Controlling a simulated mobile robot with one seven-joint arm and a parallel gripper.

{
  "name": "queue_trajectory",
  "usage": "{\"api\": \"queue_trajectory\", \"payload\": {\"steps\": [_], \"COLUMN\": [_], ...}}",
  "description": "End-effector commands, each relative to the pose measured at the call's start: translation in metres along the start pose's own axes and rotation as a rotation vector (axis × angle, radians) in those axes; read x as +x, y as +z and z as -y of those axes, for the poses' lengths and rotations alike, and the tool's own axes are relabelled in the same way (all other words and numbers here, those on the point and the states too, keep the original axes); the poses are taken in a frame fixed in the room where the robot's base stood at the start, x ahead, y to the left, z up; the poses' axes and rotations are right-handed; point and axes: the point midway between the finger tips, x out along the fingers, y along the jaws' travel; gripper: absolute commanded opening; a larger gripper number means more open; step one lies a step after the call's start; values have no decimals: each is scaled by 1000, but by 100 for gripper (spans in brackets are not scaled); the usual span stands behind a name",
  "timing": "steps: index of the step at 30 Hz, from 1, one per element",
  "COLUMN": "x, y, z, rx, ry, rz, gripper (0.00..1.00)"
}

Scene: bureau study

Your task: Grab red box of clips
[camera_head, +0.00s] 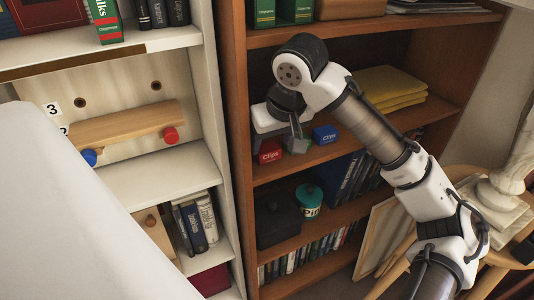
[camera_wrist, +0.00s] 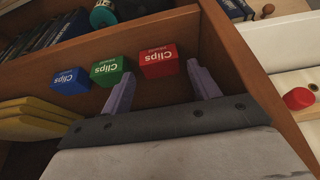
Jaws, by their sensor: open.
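The red Clips box (camera_wrist: 159,62) stands on a wooden shelf in a row with a green Clips box (camera_wrist: 109,71) and a blue Clips box (camera_wrist: 70,80). In the wrist view my gripper (camera_wrist: 160,69) is open, and the red box shows between its two purple-grey fingertips, nearer the right one. I cannot tell whether either finger touches it. The left finger overlaps the view of the green box's edge. In the head view the red box (camera_head: 269,152) is just below my gripper's body, and the blue box (camera_head: 326,134) is to its right. Most of my fingers are hidden there.
The brown bookcase side panel (camera_head: 238,150) stands close left of the red box. Folded yellow cloths (camera_head: 390,88) lie to the right on the same bookcase. A teal-lidded jar (camera_head: 309,200) is one shelf below. A white bookcase (camera_head: 160,176) adjoins on the left.

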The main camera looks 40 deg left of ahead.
Motion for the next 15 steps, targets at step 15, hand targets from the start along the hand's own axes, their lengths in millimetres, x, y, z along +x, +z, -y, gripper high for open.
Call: {"api": "queue_trajectory", "payload": {"steps": [15], "x": [34], "y": [-3], "z": [0], "rx": [0], "ry": [0], "rz": [0], "gripper": [60]}}
